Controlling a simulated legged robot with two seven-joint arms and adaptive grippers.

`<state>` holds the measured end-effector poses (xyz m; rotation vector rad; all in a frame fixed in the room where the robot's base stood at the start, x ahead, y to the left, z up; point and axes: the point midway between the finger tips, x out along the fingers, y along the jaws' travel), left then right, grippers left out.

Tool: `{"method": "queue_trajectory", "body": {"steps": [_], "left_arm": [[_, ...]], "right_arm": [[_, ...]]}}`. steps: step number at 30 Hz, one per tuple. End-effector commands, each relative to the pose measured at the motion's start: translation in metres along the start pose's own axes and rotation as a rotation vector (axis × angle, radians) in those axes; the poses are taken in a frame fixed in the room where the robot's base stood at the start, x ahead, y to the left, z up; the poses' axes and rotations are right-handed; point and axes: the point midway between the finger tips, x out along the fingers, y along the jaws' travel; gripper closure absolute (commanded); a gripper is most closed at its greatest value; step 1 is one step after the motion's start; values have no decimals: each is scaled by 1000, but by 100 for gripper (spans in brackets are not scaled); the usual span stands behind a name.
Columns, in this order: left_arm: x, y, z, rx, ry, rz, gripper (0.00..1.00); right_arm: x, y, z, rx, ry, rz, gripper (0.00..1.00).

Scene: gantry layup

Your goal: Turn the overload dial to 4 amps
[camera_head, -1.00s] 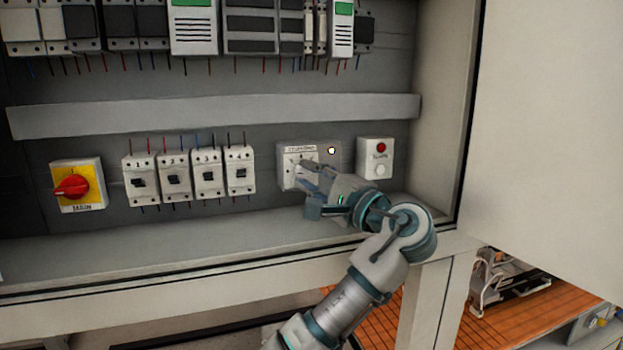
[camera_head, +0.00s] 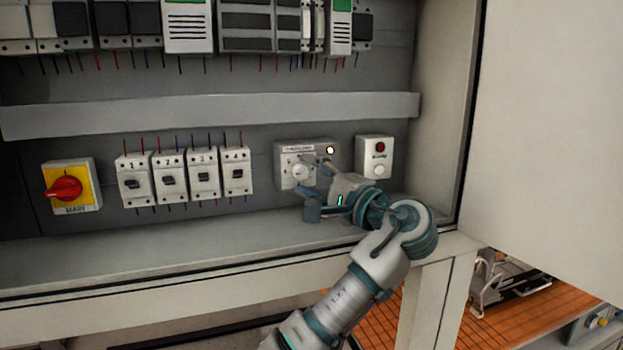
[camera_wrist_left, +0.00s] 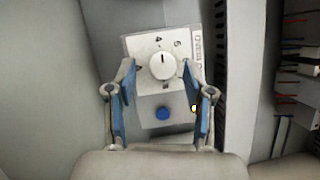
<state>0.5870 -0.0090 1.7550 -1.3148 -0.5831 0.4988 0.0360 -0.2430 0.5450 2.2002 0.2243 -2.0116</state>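The overload dial is a round white knob (camera_head: 299,172) on a light plate of the overload unit (camera_head: 283,158), low on the cabinet's back panel. In the left wrist view the knob (camera_wrist_left: 162,66) shows a dark pointer mark aimed up in the picture, close to the 4; a 6 is printed to the right of it. My left gripper (camera_head: 314,187) is just right of the knob in the head view. In the left wrist view its blue-padded fingers (camera_wrist_left: 159,76) stand wide apart either side of the knob, with nothing between them gripped. My right gripper is not in view.
A white indicator lamp (camera_head: 330,150) is lit on the overload unit. A blue button (camera_wrist_left: 163,114) sits below the dial in the wrist view. A box with a red lamp (camera_head: 375,157) stands to the right. Several breakers (camera_head: 187,175) and a red main switch (camera_head: 66,188) are left.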

Motion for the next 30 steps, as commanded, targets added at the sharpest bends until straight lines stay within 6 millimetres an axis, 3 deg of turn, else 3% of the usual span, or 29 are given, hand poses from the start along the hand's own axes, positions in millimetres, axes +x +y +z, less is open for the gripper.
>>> {"method": "queue_trajectory", "body": {"steps": [5, 18, 30], "left_arm": [[-4, -1, 2, -2, 0, -2, 48], [-64, -1, -5, 1, 1, -5, 48], [-72, 2, -6, 3, 0, 3, 48]], "right_arm": [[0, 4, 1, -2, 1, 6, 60], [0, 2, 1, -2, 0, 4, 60], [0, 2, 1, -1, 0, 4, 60]]}}
